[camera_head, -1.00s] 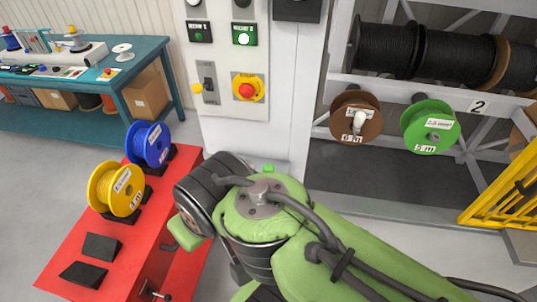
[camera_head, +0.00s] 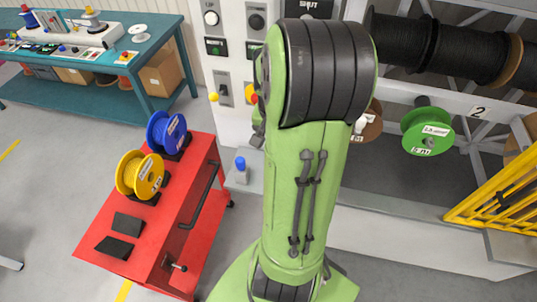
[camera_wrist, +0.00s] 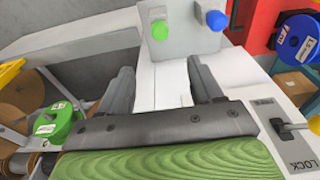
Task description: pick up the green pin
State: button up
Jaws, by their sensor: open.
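The green pin (camera_wrist: 160,29) is in the wrist view at the top middle, on a light grey holder (camera_wrist: 182,45). The blue pin (camera_wrist: 214,18) is on the same holder to its right. My gripper (camera_wrist: 160,72) is open and empty, its two dark fingers apart. In the picture the green pin lies just beyond the fingertips, between their lines, and nothing touches it. In the head view the blue pin (camera_head: 240,163) shows beside my arm. There my arm hides the green pin and my gripper.
A red cart (camera_head: 190,215) with a yellow reel (camera_head: 139,175) and a blue reel (camera_head: 167,132) stands left of my arm. A grey control panel is behind it. A shelf with a green reel (camera_head: 428,131) and a yellow barrier (camera_head: 495,195) are on the right.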

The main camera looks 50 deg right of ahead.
jog(key=f, duration=0.3)
jog(key=f+b, duration=0.1)
jog(key=f, duration=0.3)
jog(key=d+f, duration=0.1)
jog(key=f, duration=0.2)
jog(key=shift+w+f, duration=0.15)
jog(key=shift+f, duration=0.1)
notch_tip(320, 180, down, 5)
jog(key=shift+w+r, duration=0.1)
jog(key=shift+w, duration=0.05)
jog(key=shift+d+f, duration=0.2)
jog(key=shift+f, duration=0.15)
jog(key=shift+a, duration=0.15)
jog(key=shift+c, duration=0.8)
jog(key=c, duration=1)
